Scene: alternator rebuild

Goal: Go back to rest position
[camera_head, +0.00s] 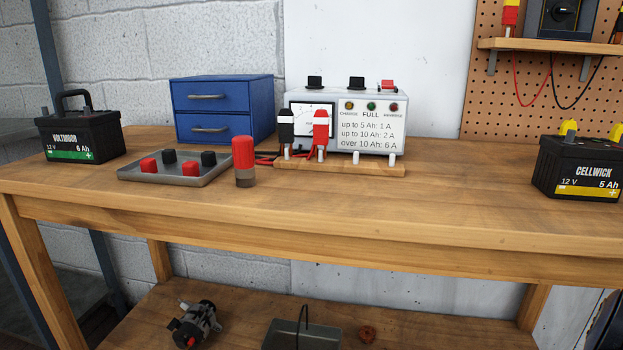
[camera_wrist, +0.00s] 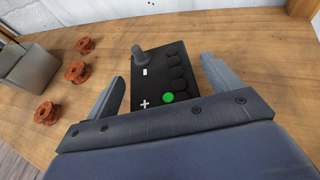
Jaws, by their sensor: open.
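My gripper (camera_wrist: 163,68) shows only in the wrist view, with its two grey fingers spread apart. A black battery (camera_wrist: 158,95) lies beyond and between the fingers. It has a grey post, a row of dark caps, a green round piece, and white plus and minus marks. No finger visibly closes on it; the gap to it is hard to judge. My arm does not show in the head view.
In the wrist view, several copper spools (camera_wrist: 76,71) and a grey box (camera_wrist: 27,68) stand on wood at left. In the head view, the bench (camera_head: 320,205) bears a Voltwood battery (camera_head: 80,135), blue drawers (camera_head: 222,108), a charger (camera_head: 345,120) and a Cellwick battery (camera_head: 580,165).

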